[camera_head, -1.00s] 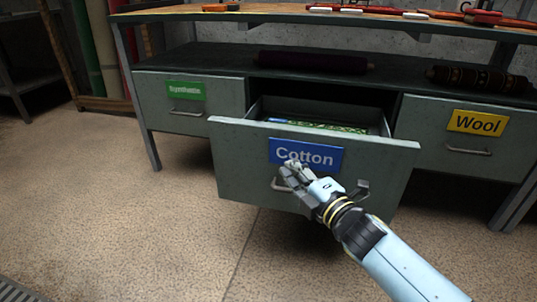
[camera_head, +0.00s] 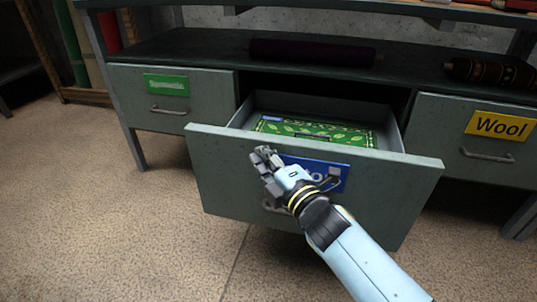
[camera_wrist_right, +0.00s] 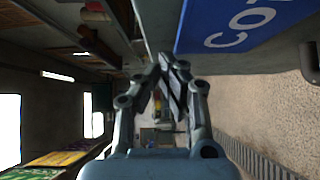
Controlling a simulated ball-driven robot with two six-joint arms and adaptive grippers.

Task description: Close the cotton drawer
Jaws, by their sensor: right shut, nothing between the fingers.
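The cotton drawer (camera_head: 395,200) is pulled out of the bench, between two shut drawers, with a green patterned item (camera_head: 312,132) lying inside. Its blue label (camera_head: 335,172) is partly hidden behind my right gripper (camera_head: 264,158); part of the label also shows in the right wrist view (camera_wrist_right: 240,25). My right gripper is shut and empty, in front of the upper left part of the drawer front. Its fingertips lie near the label's left end, and I cannot tell whether they touch the front. The drawer handle (camera_head: 272,207) is partly hidden below the gripper. My left gripper is not in view.
The drawer with the green label (camera_head: 167,85) is shut at left, and the wool drawer (camera_head: 465,155) is shut at right. A dark purple roll (camera_head: 310,52) and a patterned roll (camera_head: 490,72) lie on the shelf above. The floor in front is clear.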

